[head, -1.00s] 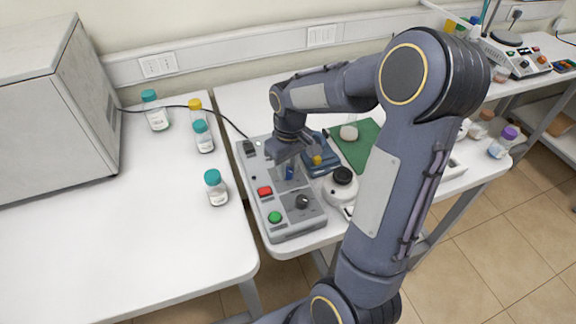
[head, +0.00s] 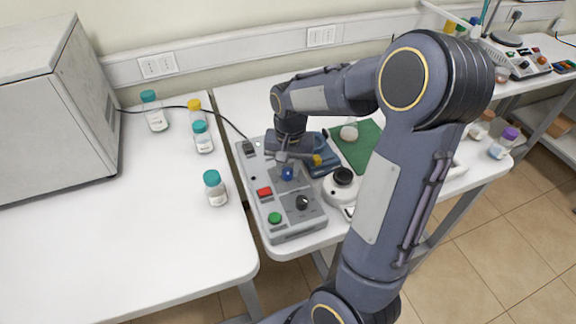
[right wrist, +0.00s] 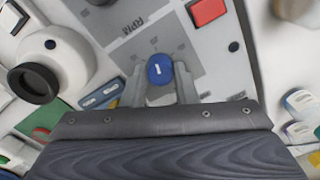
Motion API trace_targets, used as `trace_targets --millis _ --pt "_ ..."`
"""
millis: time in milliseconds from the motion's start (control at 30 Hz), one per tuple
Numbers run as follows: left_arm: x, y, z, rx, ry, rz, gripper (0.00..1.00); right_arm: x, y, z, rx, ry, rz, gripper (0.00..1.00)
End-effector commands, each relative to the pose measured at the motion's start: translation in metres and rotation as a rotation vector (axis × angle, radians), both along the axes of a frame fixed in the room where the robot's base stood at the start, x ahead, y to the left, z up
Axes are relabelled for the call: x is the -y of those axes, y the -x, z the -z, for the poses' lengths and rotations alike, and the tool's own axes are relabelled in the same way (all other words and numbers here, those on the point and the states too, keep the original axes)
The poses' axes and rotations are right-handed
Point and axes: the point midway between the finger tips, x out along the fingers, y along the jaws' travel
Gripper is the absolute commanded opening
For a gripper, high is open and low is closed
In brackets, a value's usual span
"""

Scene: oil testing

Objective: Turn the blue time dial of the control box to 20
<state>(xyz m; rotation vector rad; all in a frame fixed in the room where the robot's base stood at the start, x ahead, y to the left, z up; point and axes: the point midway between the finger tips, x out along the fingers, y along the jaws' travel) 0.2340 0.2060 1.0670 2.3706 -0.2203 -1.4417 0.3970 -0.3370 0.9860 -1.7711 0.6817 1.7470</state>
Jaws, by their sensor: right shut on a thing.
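The grey control box (head: 266,207) sits on the right-hand table near its left edge. Its blue time dial (head: 288,174) is on the upper part of the panel and also shows in the right wrist view (right wrist: 160,69), with a white mark on its face. My right gripper (head: 287,162) is over the box, shut on the blue dial, with one finger on each side of it in the wrist view. The scale numbers around the dial are too small to read. My left gripper is out of view.
A black knob (head: 303,202), a red button (head: 264,192) and a green button (head: 274,217) are on the same panel. A white round device with a black top (head: 342,181) stands close on the right. Capped bottles (head: 215,189) stand to the left.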

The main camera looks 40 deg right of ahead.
Motion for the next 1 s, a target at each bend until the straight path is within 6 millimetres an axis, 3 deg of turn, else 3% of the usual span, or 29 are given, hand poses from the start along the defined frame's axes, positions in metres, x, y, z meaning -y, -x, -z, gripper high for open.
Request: trace_targets --millis 733,767,900,1000 --pt "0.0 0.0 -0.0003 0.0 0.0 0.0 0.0 -0.0001 -0.0006 -0.0008 0.003 0.0 0.082 0.03" --pt "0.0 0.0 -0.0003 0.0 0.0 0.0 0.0 -0.0001 -0.0006 -0.0007 0.003 0.0 0.082 0.3" --pt "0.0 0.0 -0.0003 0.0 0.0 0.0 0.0 -0.0001 -0.0005 -0.0006 0.002 0.001 0.082 0.48" --pt "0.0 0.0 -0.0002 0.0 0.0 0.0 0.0 -0.0001 -0.0003 -0.0004 0.001 0.0 0.082 0.48"
